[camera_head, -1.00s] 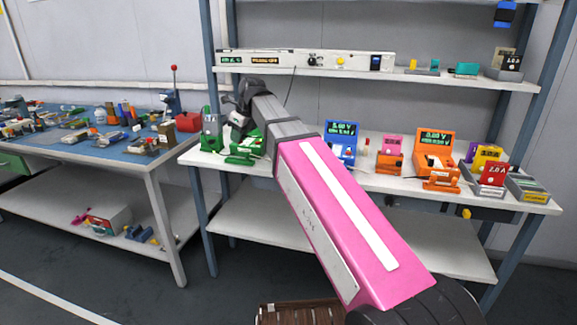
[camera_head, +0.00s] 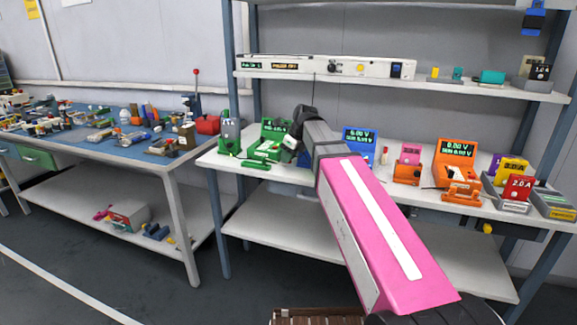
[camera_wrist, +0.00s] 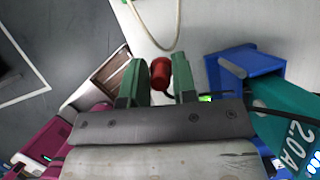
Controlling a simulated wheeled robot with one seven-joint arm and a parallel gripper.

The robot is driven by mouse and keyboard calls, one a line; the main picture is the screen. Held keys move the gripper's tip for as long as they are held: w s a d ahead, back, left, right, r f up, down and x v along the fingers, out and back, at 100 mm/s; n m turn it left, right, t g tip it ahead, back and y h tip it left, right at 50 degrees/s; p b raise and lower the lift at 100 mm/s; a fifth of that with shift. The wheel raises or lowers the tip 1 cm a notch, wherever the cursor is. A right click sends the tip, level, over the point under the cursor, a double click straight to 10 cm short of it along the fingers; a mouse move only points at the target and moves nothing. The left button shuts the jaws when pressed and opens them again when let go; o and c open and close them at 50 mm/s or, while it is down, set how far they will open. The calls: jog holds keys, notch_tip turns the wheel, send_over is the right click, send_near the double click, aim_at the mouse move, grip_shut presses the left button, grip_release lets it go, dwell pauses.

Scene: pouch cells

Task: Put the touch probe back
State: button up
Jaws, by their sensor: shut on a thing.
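In the wrist view, my gripper (camera_wrist: 160,82) has two green fingers shut on a red, rounded piece (camera_wrist: 159,73), apparently the touch probe. A green tester with a lit screen (camera_head: 272,140) and a green stand (camera_head: 230,130) are left of my wrist. A green bar (camera_head: 256,164) lies at the bench's front edge. I cannot tell which part holds the probe.
A blue tester (camera_head: 360,142) stands just right of my wrist, with orange testers (camera_head: 452,160) and a red box (camera_head: 518,190) farther right. A blue holder (camera_wrist: 245,75) and teal box (camera_wrist: 292,138) are close to my gripper in the wrist view. The upper shelf (camera_head: 400,78) overhangs.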

aim_at(288, 172)
jog(key=shift+f, duration=2)
jog(key=shift+f, duration=0.1)
jog(key=o, duration=0.8)
jog(key=v, duration=1.2)
jog(key=shift+c, duration=0.2)
